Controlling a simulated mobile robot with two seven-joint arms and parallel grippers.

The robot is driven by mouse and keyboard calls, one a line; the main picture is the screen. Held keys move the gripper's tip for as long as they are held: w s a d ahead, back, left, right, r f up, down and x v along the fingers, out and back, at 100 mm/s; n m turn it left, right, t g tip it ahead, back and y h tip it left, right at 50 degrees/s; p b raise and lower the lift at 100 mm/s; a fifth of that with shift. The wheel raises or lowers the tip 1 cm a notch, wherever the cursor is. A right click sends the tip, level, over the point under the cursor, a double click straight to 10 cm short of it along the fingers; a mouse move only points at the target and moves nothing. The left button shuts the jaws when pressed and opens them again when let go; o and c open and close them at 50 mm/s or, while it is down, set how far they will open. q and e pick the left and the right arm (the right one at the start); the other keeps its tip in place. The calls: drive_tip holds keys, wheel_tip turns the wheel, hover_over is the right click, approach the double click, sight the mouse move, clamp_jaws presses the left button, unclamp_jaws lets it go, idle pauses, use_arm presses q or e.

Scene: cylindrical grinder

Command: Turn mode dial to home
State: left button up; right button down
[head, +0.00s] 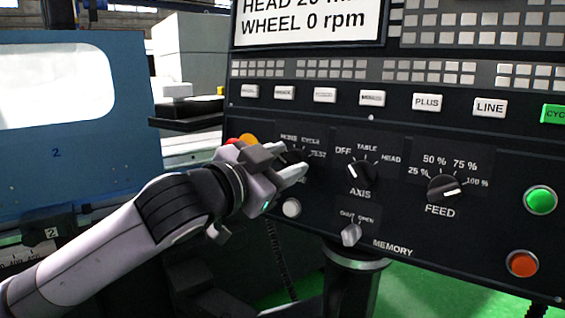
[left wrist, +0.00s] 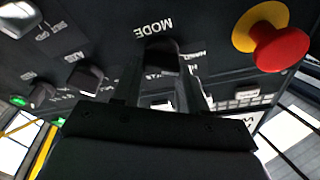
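The mode dial (head: 297,157) is a black knob on the dark control panel, mostly hidden by my left gripper in the head view. Small labels sit around it. In the left wrist view the dial (left wrist: 163,57) appears upside down beside the word MODE. My left gripper (head: 290,163) is at the dial, its two fingers apart. In the left wrist view the fingers (left wrist: 163,75) stand on either side of the knob, with no clear contact visible. Which label the dial points to cannot be read. My right gripper is in neither view.
The axis dial (head: 362,172), feed dial (head: 446,188) and memory switch (head: 351,235) lie right of the mode dial. A red and yellow emergency stop (left wrist: 275,40) is close beside my left gripper. Green (head: 541,200) and orange (head: 522,264) buttons are at the far right.

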use_arm(q)
drive_tip(key=shift+r+m+p, duration=0.2)
drive_tip(key=shift+m+p, duration=0.5)
drive_tip(key=shift+p, duration=0.45)
drive_tip(key=shift+r+m+g+p, duration=0.1)
drive_tip(key=shift+m+g+p, duration=0.3)
drive_tip(key=shift+m+p, duration=0.6)
drive_tip(key=m+p, duration=0.2)
drive_tip(key=p, duration=0.2)
drive_tip(key=shift+m+g+h, duration=0.3)
drive_tip(key=shift+m, duration=0.1)
drive_tip(key=shift+f+m+g+p, duration=0.15)
drive_tip(key=shift+f+m+p, duration=0.05)
drive_tip(key=shift+m+p, duration=0.45)
drive_tip(key=shift+f+m+g+p, duration=0.15)
drive_tip(key=shift+m+p, duration=0.4)
drive_tip(key=shift+m, duration=0.1)
drive_tip(key=o, duration=1.1)
drive_tip(key=shift+b+v, duration=0.6)
drive_tip(key=shift+v, duration=3)
